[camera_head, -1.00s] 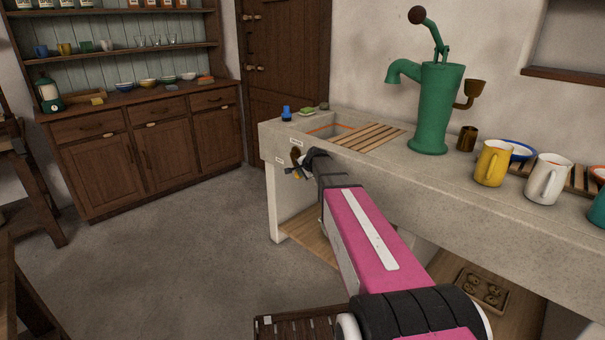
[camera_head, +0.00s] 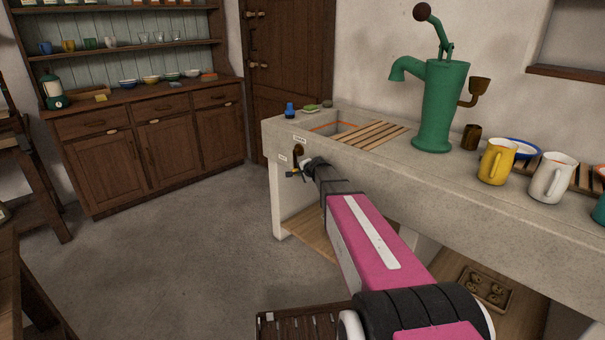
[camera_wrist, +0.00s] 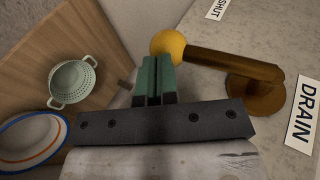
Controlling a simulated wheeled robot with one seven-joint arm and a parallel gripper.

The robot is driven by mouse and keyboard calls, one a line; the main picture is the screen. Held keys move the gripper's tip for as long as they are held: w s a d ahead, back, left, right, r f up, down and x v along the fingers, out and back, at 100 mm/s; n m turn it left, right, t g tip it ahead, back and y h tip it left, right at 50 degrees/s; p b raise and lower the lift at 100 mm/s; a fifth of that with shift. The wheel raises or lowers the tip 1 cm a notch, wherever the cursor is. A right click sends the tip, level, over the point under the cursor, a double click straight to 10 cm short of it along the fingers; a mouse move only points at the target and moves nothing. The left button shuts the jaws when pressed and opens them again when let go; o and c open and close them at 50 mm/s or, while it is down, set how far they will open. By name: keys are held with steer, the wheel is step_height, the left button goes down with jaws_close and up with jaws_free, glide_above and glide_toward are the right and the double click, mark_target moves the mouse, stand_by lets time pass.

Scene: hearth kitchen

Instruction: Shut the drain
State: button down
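The drain lever is a brown arm on a round pivot (camera_wrist: 255,92) with a yellow ball (camera_wrist: 167,44) at its end, mounted on the front of the stone sink. A DRAIN label (camera_wrist: 302,115) is beside the pivot and a SHUT label (camera_wrist: 217,8) is near the ball's side. In the head view the pivot (camera_head: 298,150) shows below its DRAIN label (camera_head: 300,140). My gripper (camera_wrist: 156,62) has its green fingers together, with nothing seen between them. Their tips are right by the yellow ball; I cannot tell whether they touch it.
The sink basin (camera_head: 338,128) has a slatted wooden board (camera_head: 372,135) beside it. A green pump (camera_head: 440,105), a yellow jug (camera_head: 496,161) and a white jug (camera_head: 551,177) stand along the counter. A colander (camera_wrist: 72,84) and a bowl (camera_wrist: 30,143) sit on the shelf below. Floor to the left is clear.

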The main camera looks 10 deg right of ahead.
mark_target(294, 171)
steer(key=shift+w+a+f, duration=0.35)
steer(key=shift+w+a, duration=0.15)
steer(key=shift+w, duration=0.25)
steer(key=shift+w+a+f, duration=0.35)
steer(key=shift+w+a, duration=0.15)
steer(key=shift+w, duration=0.2)
steer(key=shift+w+a, duration=0.85)
steer(key=shift+w, duration=0.3)
steer(key=shift+s+f, duration=0.1)
steer(key=shift+s, duration=0.25)
steer(key=s+d+f, duration=0.1)
steer(key=s+d, duration=0.1)
steer(key=s, duration=0.4)
steer(key=s+d+f, duration=0.1)
steer(key=s+d, duration=0.2)
steer(key=s, duration=0.2)
steer(key=shift+s+d+f, duration=0.3)
steer(key=shift+s+d, duration=0.05)
